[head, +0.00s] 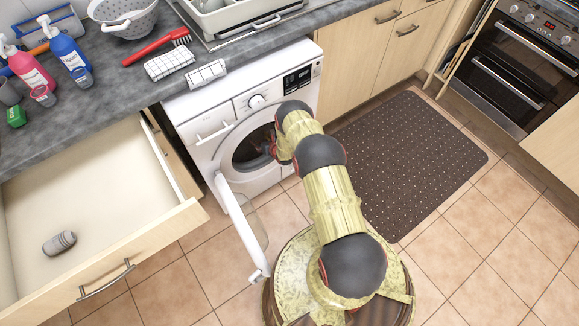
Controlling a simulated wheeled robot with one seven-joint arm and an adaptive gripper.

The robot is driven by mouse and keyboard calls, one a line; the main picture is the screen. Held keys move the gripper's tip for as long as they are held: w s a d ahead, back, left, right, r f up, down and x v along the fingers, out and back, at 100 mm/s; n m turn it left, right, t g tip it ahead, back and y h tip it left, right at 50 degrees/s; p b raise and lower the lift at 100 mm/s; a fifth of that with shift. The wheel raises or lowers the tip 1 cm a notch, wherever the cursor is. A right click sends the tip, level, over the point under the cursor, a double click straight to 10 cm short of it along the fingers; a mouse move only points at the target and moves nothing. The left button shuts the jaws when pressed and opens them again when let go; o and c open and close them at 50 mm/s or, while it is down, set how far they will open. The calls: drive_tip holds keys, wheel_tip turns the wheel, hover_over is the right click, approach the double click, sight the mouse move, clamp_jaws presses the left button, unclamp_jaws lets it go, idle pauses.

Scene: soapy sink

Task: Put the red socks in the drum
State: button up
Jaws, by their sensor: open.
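The washing machine (209,110) stands under the counter with its round door (242,228) swung open toward the front left. The dark drum opening (250,152) faces me, and my arm covers its right side. My gripper (271,150) is at the drum opening, small, dark and partly hidden by my own wrist. It is open. I cannot make out red socks anywhere; a small reddish patch by the gripper is too unclear to name. Whether anything lies inside the drum is hidden in the dark.
An open drawer (95,165) at left holds a grey rolled bundle (59,243). The counter (110,70) carries two checked white bundles (170,63), a red brush (157,46), bottles (70,52) and a colander (125,18). A dark mat (410,160) lies at right.

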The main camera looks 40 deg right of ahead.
wheel_tip(320, 180, up, 6)
drive_tip(key=s+p, duration=0.2)
drive_tip(key=p, duration=0.4)
drive_tip(key=s+r+p, duration=0.3)
drive_tip(key=s+p, duration=0.1)
drive_tip(key=s, duration=1.6)
drive_tip(key=s+r+p, duration=0.3)
drive_tip(key=s+p, duration=0.2)
drive_tip(key=s, duration=1.5)
drive_tip(key=shift+s+r, duration=0.15)
drive_tip(key=shift+s, duration=0.25)
drive_tip(key=shift+a, duration=0.15)
